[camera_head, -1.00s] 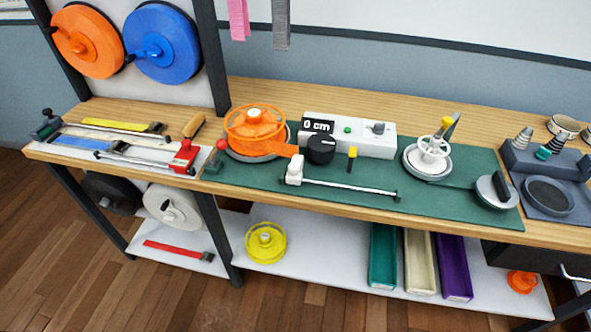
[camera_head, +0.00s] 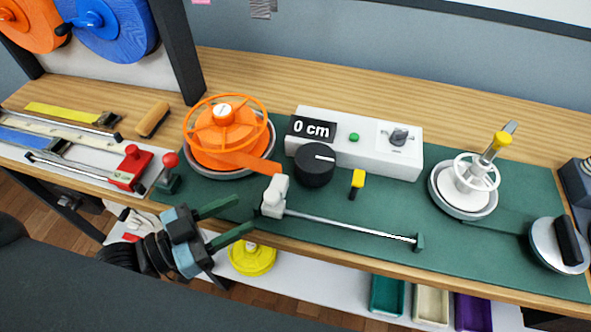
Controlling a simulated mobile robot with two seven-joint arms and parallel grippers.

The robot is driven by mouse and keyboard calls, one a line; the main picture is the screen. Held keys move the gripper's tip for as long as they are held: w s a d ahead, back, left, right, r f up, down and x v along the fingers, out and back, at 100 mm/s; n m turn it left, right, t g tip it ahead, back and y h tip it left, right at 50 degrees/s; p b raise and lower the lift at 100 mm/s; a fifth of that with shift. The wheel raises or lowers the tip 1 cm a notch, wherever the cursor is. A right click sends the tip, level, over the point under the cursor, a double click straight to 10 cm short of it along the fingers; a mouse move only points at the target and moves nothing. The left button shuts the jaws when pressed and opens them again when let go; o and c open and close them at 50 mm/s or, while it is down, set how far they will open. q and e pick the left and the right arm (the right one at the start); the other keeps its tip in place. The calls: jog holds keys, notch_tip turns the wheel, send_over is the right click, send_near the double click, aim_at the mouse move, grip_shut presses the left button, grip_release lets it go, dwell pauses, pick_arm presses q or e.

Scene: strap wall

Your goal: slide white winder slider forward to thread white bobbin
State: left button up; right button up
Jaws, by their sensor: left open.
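The white winder slider (camera_head: 274,196) stands at the left end of a thin metal rod (camera_head: 345,227) along the front of the green mat. An orange strap end reaches from the orange spool (camera_head: 226,135) to the slider. The white bobbin (camera_head: 469,181) sits on a round grey base at the right, with a yellow-topped piece above it. My left gripper (camera_head: 236,219) is open and empty at the bench's front edge, left of the slider and apart from it. My right gripper is not in view.
A white control box (camera_head: 375,151) reading 0 cm and a black knob (camera_head: 315,165) stand behind the rod. A small yellow-topped lever (camera_head: 356,184) is close by. A red-knobbed lever (camera_head: 168,174) stands left. The mat between rod and bobbin is clear.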

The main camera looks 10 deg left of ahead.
aim_at(272, 195)
pick_arm(q)
jog(key=shift+w+d+r, duration=0.1)
jog(key=shift+w+r, duration=0.15)
jog(key=shift+s+d+r, duration=0.1)
jog(key=shift+r, duration=0.15)
jog(key=shift+p+x, duration=0.4)
jog(key=shift+x, duration=3.4)
jog(key=shift+c, duration=0.5)
grip_shut()
